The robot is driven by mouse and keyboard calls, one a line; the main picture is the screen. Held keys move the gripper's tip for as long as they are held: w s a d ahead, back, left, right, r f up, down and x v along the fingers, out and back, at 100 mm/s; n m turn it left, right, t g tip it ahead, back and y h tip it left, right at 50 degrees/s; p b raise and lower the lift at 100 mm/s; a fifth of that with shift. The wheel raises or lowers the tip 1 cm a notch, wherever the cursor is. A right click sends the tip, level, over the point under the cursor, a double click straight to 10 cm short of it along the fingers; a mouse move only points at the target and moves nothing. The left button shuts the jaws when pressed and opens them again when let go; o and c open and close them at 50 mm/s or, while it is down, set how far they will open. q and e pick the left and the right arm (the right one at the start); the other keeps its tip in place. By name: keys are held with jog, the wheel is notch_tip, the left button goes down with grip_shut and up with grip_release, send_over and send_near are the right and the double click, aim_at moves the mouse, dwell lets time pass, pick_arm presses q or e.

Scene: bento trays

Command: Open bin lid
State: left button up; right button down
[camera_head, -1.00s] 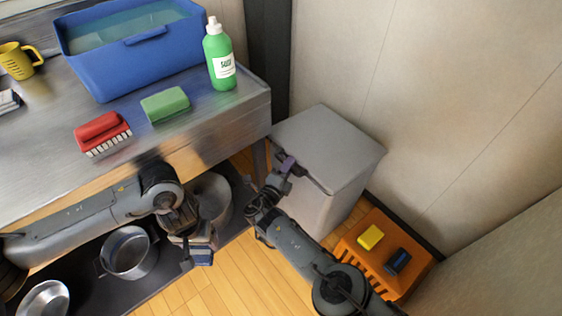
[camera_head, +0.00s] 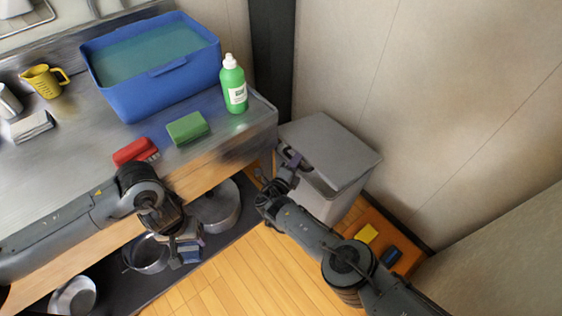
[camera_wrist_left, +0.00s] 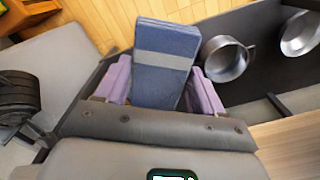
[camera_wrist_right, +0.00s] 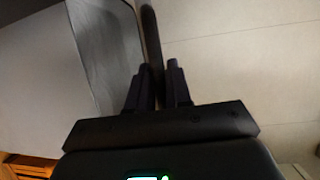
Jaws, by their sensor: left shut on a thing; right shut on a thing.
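The bin (camera_head: 322,207) is a pale grey box on the floor, right of the counter, with a flat grey lid (camera_head: 332,143). The lid's near-left edge looks slightly raised, with a narrow dark gap under it. My right gripper (camera_head: 290,162) is shut on the lid at that edge. My left gripper (camera_wrist_left: 160,80) is shut on a blue block with a grey band (camera_wrist_left: 163,62), held in front of the counter, away from the bin.
The steel counter (camera_head: 75,165) holds a blue water tub (camera_head: 150,95), green bottle (camera_head: 233,85), green sponge (camera_head: 187,128), red brush (camera_head: 133,150) and yellow cup (camera_head: 43,80). Pots (camera_head: 147,255) stand below it. An orange crate (camera_head: 378,222) sits right of the bin; walls stand behind.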

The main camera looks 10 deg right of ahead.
jog(key=c, duration=1.1)
grip_release()
pick_arm(q)
jog(key=shift+r, duration=0.1)
jog(key=shift+r+p, duration=0.2)
jog(key=shift+p, duration=0.1)
pick_arm(e)
jog(key=shift+s+a+r, duration=0.1)
jog(key=shift+s+r, duration=0.05)
pick_arm(q)
notch_tip(320, 180, up, 6)
jog(key=p, duration=0.5)
jog(key=shift+d+f+p, duration=0.1)
jog(key=shift+f+p, duration=0.1)
jog(key=shift+p, duration=0.15)
jog(key=shift+r, duration=0.2)
pick_arm(e)
jog(key=shift+v, duration=5.95)
